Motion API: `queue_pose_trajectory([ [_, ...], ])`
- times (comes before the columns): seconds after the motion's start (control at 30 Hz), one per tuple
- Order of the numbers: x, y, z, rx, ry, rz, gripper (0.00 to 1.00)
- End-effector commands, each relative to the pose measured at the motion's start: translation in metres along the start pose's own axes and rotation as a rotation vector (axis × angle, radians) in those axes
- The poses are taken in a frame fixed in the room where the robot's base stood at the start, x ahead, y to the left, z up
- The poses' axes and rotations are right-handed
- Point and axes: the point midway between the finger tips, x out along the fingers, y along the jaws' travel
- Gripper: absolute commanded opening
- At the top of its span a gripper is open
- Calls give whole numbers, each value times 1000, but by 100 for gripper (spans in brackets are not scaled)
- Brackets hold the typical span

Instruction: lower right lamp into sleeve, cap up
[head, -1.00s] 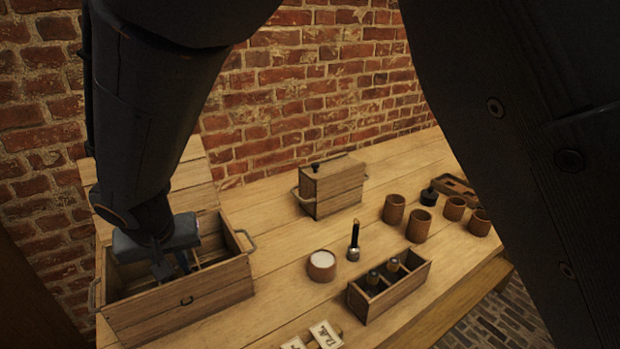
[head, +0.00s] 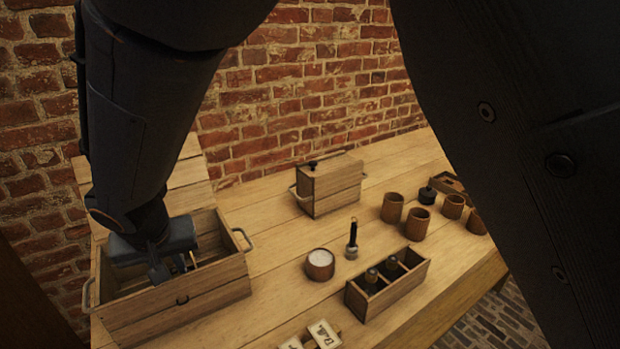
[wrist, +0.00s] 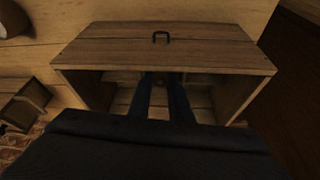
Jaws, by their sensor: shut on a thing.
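My gripper (head: 174,268) is down inside the open wooden box (head: 180,312) at the left of the bench. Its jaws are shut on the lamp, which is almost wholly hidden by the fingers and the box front. In the wrist view my two fingers (wrist: 162,100) reach into the box (wrist: 165,42), with a dark bit between their tips. I cannot see the lamp's cap or how upright it is. A pale divider edge shows beside the fingers, but I cannot make out a sleeve.
A small torch-like object (head: 352,240) stands upright beside a round cup with a white top (head: 320,266). A lidded box (head: 333,190), several brown cups (head: 416,224) and lettered cards (head: 323,334) are also on the bench.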

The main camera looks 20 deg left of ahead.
Motion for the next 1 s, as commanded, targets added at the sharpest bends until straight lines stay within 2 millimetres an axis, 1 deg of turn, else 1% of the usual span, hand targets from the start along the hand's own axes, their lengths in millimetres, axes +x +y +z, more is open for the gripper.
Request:
queue_pose_trajectory([
  [0.07,0,0,0,0,0,0,0],
  [0.1,0,0,0,0,0,0,23],
  [0.17,0,0,0,0,0,0,33],
  [0.2,0,0,0,0,0,0,40],
  [0.47,0,0,0,0,0,0,40],
  [0.57,-4,0,0,0,1,0,40],
  [0.67,-14,0,-1,0,3,-1,40],
  [1.0,-66,-2,-1,-1,4,-3,40],
])
